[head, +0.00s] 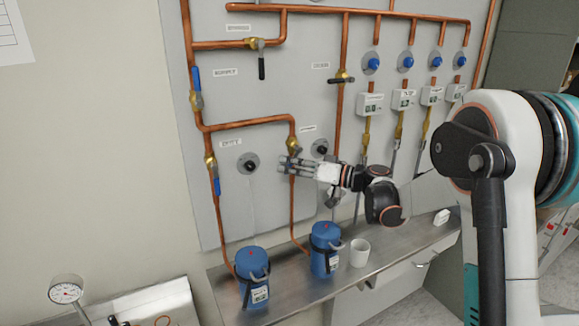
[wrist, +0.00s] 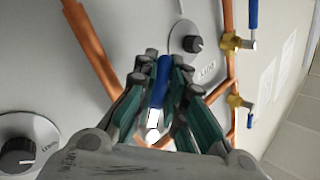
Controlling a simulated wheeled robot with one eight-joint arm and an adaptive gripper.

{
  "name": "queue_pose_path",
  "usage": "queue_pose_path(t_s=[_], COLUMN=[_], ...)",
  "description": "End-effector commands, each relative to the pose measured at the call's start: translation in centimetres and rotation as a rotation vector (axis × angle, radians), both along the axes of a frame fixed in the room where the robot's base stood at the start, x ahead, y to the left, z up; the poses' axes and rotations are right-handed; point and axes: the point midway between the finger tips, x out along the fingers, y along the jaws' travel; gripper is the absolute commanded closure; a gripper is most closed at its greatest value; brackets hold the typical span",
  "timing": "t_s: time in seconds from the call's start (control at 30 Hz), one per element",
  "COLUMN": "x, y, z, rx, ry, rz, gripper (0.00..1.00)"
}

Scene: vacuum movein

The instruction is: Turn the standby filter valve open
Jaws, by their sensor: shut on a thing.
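A brass valve (head: 293,145) sits on the second vertical copper pipe, low on the grey wall panel. Its label is too small to read. My gripper (head: 287,164) is at this valve, just below its body, and hides its handle in the head view. In the wrist view, a blue lever handle (wrist: 163,72) lies between the fingers of my gripper (wrist: 163,92), which are shut on it. The handle's angle to its own pipe cannot be told surely.
Left of my gripper, brass valves with blue levers (head: 197,88) (head: 217,186) sit on another pipe. Black knobs (head: 248,163) (head: 320,148) flank it. Blue canisters (head: 253,278) (head: 325,248) and a white cup (head: 360,252) stand on the metal shelf (head: 290,292) below.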

Motion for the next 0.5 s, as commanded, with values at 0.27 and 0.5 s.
queue_pose_path(t_s=[0.27,0.5], x=[0.3,0.7], y=[-0.8,-1.6], z=[-0.1,-0.7], rx=[-0.176,-0.348], ry=[-0.073,-0.145], rz=[0.0,0.002], gripper=[1.0,1.0])
